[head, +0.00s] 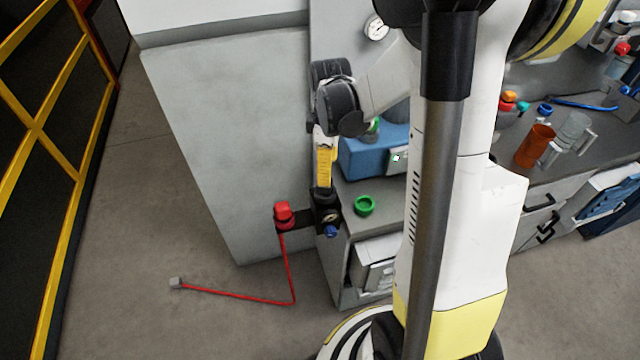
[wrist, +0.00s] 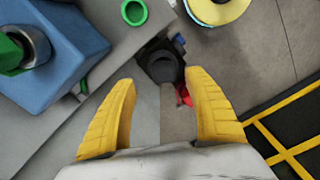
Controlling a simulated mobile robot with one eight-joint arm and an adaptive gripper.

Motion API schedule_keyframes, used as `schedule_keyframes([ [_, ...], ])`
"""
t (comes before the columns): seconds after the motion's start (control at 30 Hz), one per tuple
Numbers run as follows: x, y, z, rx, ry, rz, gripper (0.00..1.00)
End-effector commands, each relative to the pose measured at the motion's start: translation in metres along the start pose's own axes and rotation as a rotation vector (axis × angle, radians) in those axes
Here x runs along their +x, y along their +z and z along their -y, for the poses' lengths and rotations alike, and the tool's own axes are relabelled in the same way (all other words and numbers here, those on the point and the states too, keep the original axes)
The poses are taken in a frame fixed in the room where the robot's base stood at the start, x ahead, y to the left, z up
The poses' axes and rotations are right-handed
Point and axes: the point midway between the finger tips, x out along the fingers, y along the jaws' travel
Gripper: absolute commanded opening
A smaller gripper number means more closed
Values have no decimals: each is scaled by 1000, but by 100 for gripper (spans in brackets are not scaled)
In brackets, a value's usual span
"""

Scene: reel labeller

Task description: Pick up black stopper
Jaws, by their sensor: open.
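A round black piece, apparently the black stopper (wrist: 163,66), shows in the wrist view just beyond and between my fingertips. It sits on a dark fitting at the bench corner, which has a gauge and a blue knob (head: 331,231) in the head view. My gripper (wrist: 162,78) has two yellow fingers spread apart with nothing between them. In the head view my gripper (head: 324,184) points down right above the dark fitting. There the fingers partly hide the stopper, and I cannot tell the exact gap.
A red knob (head: 284,214) with a red hose stands left of the fitting. A green ring (head: 364,205) lies on the bench to the right, near a blue machine (head: 368,158). A tall grey cabinet (head: 235,130) stands close on the left. A yellow-framed fence (head: 40,125) is farther left.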

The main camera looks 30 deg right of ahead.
Motion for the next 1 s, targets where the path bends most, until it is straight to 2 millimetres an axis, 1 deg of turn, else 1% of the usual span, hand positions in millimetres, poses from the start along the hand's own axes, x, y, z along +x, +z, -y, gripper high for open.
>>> schedule_keyframes([
  [0.03,9,0,0,0,0,0,61],
  [0.23,25,0,1,0,1,0,61],
  [0.4,53,0,5,0,1,-1,61],
  [0.5,64,0,5,1,1,-1,61],
  [0.6,68,0,5,1,1,-1,61],
  [0.8,68,0,5,1,1,-1,61],
  [0.87,68,0,5,1,1,-1,44],
  [0.9,68,0,5,1,1,-1,32],
  [1.0,68,0,5,1,1,-1,5],
])
